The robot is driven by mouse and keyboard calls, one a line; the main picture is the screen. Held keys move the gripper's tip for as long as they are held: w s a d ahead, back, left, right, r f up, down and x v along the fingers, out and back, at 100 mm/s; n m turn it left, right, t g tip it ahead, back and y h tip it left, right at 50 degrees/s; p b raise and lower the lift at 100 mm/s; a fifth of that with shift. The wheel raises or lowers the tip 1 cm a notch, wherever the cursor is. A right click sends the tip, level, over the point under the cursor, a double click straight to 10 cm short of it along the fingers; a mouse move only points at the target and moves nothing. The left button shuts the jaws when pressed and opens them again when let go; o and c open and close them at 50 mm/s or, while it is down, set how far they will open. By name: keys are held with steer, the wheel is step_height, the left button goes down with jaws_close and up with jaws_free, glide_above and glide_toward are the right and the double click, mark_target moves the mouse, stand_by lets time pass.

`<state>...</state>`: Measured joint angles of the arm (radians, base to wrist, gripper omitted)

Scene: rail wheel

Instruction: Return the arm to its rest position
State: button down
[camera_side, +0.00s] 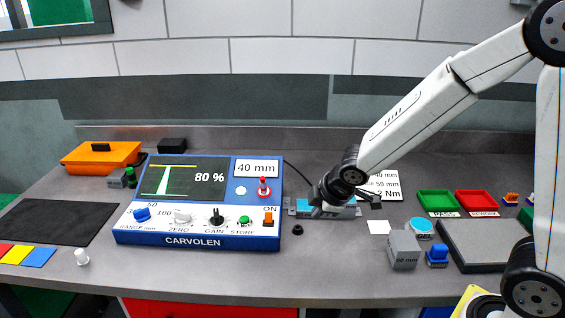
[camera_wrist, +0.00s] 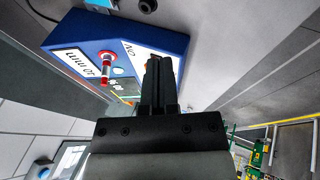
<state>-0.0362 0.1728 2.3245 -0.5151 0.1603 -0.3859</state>
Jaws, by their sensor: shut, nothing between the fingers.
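In the side view my gripper (camera_side: 317,206) is at the end of the white arm, which reaches down and left from the upper right. It is low over the bench, just right of the blue console (camera_side: 190,238). It overlaps a light-blue piece (camera_side: 345,210) on a grey holder behind it; I cannot tell whether they touch. In the wrist view my gripper (camera_wrist: 161,62) shows its black fingers together, with nothing between them. The console (camera_wrist: 170,42) with its red lever (camera_wrist: 106,66) lies beyond and left of the fingers.
The console screen reads 80 %. Green (camera_side: 436,201) and red (camera_side: 476,201) trays lie farther right. A small black knob (camera_side: 297,230) lies near the console.

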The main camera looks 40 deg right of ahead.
steer(key=s+f+m+g, duration=0.2)
steer(key=s+m+g, duration=0.1)
steer(key=s+m, duration=0.7)
steer(key=shift+s+f+y, duration=0.15)
steer(key=shift+s+y, duration=0.25)
steer(key=shift+s, duration=0.4)
